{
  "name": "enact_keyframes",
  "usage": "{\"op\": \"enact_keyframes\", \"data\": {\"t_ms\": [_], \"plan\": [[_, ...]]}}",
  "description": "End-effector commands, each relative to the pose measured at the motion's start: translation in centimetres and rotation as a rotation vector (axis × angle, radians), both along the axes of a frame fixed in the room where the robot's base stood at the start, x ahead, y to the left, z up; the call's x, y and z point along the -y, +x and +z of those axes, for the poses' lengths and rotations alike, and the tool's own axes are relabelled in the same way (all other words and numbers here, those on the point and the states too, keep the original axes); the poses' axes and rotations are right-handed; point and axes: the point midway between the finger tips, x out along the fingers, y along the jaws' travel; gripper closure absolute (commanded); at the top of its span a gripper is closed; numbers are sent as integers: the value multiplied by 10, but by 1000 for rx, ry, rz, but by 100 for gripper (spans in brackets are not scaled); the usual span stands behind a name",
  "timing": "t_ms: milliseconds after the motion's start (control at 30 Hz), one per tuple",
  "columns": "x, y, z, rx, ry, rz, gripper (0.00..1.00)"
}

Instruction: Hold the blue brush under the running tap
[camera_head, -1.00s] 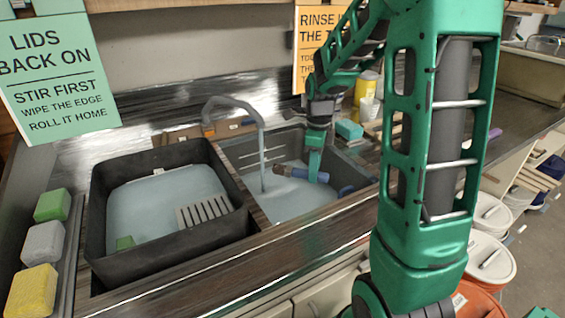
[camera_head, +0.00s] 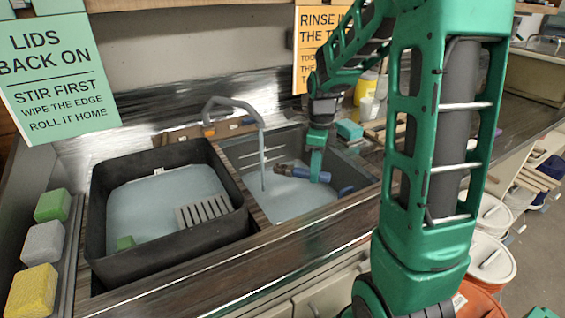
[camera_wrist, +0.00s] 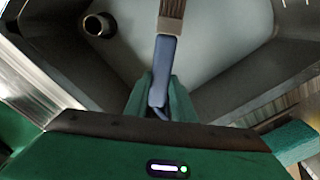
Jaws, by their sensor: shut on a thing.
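The blue brush (camera_head: 300,173) is held level over the right-hand sink basin (camera_head: 238,152) in the head view. Its brown bristles point left, toward the tap's stream. My gripper (camera_head: 316,172) is shut on its blue handle. In the wrist view the brush (camera_wrist: 164,62) points up and away from my gripper (camera_wrist: 160,98), and the fingers hide part of the handle. The grey tap (camera_head: 236,104) arches over the basin, and water (camera_head: 263,160) falls from it. The bristle tip is a short way right of the stream, apart from it.
A dark tub (camera_head: 172,250) with pale liquid, a grey slotted grid and a green block stands left of the basin. Green, grey and yellow sponges (camera_head: 43,242) lie at far left. A teal sponge (camera_head: 349,130) and cups are behind the basin. Lidded buckets (camera_head: 488,262) stand at right.

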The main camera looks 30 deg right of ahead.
Motion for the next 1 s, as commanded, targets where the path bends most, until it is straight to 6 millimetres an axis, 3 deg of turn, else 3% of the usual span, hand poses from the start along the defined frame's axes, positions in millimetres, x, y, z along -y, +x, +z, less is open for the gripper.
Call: {"op": "enact_keyframes", "data": {"t_ms": [600,1000], "plan": [[-3,-39,32,1,0,0,100],[-4,-42,33,0,0,0,100]]}}
